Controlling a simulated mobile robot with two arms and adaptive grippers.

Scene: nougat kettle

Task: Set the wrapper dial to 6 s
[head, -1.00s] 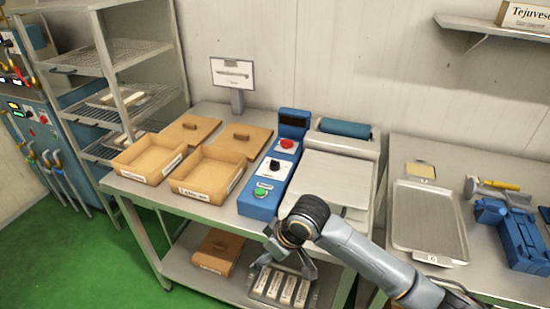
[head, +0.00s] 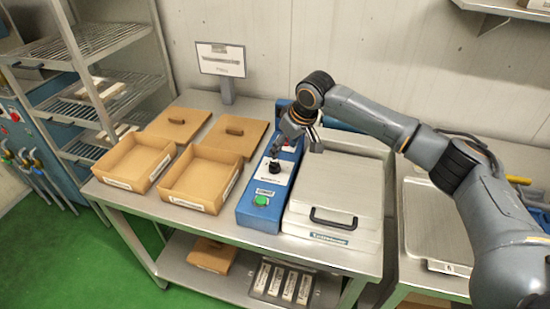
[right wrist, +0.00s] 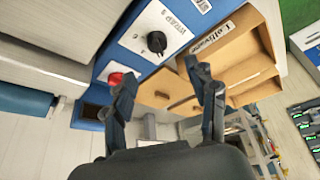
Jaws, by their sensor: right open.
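The wrapper dial (head: 274,167) is a black knob on a white plate on the blue control box (head: 262,217) beside the wrapper (head: 337,190). It also shows in the right wrist view (right wrist: 157,41), above my fingertips in the picture. Its scale marks are too small to read. My right gripper (head: 297,148) is open and empty, over the back part of the box, close to the dial but apart from it. In the right wrist view its fingers (right wrist: 160,72) stand apart, with the red button (right wrist: 117,80) by one fingertip. My left gripper is not in view.
A green button (head: 261,200) is at the box's front end. Two open brown boxes (head: 199,181) and two lids stand left of it. A sign on a stand (head: 221,60) is behind. A metal tray (head: 432,225) lies on the right table.

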